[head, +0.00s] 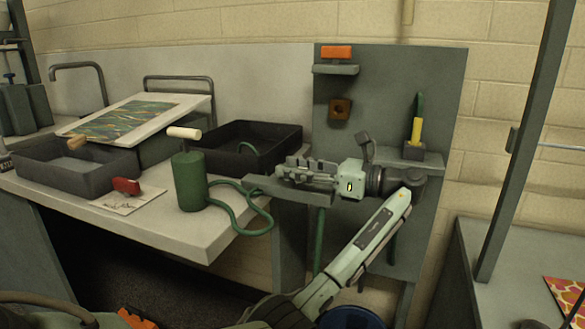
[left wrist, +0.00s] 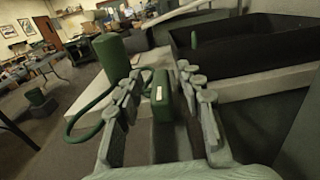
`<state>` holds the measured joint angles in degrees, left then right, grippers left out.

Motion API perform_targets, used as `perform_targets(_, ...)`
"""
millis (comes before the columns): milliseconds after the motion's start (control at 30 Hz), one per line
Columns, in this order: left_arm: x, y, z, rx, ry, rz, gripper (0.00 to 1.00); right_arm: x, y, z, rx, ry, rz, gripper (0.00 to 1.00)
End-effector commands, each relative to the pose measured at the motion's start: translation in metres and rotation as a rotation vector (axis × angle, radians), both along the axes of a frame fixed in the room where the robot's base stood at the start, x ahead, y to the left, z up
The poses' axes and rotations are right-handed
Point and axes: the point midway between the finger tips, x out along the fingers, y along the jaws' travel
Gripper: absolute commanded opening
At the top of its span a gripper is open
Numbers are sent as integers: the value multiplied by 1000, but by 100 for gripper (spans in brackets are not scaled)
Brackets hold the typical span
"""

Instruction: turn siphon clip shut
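My left gripper (head: 300,172) is over a small grey shelf (head: 285,192) on the upright panel. In the left wrist view its two fingers (left wrist: 166,88) stand apart, one on each side of an upright green block with a small pale label, which looks like the siphon clip (left wrist: 160,98). Gaps show between the block and both fingers. In the head view the gripper hides the block, so I cannot tell its setting. A green hose (head: 262,222) runs from the green canister (head: 190,182) toward the shelf. My right gripper is not in view.
A black tray (head: 285,158) with a hose end (left wrist: 194,41) in it stands behind the canister. A second dark tray (head: 60,180), a red-handled tool (head: 126,186) and a marbled sheet (head: 125,118) are at left. The panel (head: 440,100) rises close behind my gripper.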

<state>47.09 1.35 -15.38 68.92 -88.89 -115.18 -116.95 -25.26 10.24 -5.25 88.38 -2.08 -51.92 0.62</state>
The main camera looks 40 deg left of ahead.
Motion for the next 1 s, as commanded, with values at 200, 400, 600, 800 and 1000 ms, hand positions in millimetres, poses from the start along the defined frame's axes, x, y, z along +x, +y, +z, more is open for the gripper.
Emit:
perform_targets(200, 9, -39, 0, -5, 2, -4, 38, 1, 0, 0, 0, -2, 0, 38)
perform_targets(400, 18, -80, 0, -6, 2, -3, 38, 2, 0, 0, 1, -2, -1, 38)
perform_targets(600, 24, -106, 0, -2, 1, 0, 38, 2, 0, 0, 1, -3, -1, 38)
perform_targets(800, 25, -113, 0, 1, 0, 0, 38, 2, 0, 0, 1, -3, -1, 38)
perform_targets(1000, 25, -113, 0, 1, 0, 0, 38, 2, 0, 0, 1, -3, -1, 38)
